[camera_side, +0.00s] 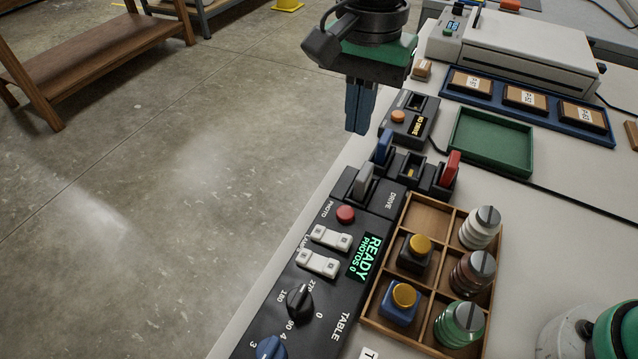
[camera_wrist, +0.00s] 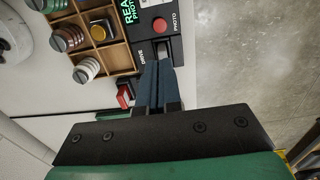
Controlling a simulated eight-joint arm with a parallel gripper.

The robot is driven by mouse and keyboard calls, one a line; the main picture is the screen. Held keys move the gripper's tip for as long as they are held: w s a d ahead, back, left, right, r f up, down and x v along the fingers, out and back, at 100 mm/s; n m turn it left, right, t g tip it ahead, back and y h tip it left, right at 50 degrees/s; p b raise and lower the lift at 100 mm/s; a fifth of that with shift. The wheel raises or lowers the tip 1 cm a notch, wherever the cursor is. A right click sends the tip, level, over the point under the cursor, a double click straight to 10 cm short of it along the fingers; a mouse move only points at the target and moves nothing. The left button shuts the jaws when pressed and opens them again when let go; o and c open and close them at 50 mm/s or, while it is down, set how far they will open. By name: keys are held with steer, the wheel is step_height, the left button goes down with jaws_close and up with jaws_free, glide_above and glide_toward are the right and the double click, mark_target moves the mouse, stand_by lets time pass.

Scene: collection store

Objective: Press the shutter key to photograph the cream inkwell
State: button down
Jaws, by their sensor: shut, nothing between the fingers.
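My gripper (camera_side: 356,128) is shut and empty, its blue fingers pointing down above the far end of the black control panel (camera_side: 255,324). In the wrist view its fingertips (camera_wrist: 157,64) appear just short of the grey lever (camera_wrist: 162,50). A round red key (camera_side: 345,214) by the word PHOTO sits on the panel, uncovered; it also shows in the wrist view (camera_wrist: 160,25), beyond the fingertips. The panel's display (camera_side: 365,256) reads READY, PHOTOS 0. A cream-white ribbed bottle with a grey cap (camera_side: 478,234) stands in the wooden case; I cannot tell if it is the inkwell.
White rocker switches (camera_side: 318,264) and a black knob (camera_side: 299,300) lie nearer. The wooden case (camera_side: 430,198) holds several bottles. A green tray (camera_side: 491,142) is empty.

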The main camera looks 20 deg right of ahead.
mark_target(346, 211)
steer(key=shift+f, duration=0.15)
step_height(346, 211, down, 14)
steer(key=shift+s+a+r, duration=0.1)
steer(key=shift+s+a, duration=0.05)
stand_by(0.3)
steer(key=shift+f, duration=0.95)
steer(key=shift+r, duration=0.15)
step_height(346, 211, up, 14)
steer(key=shift+d+r, duration=0.2)
stand_by(0.5)
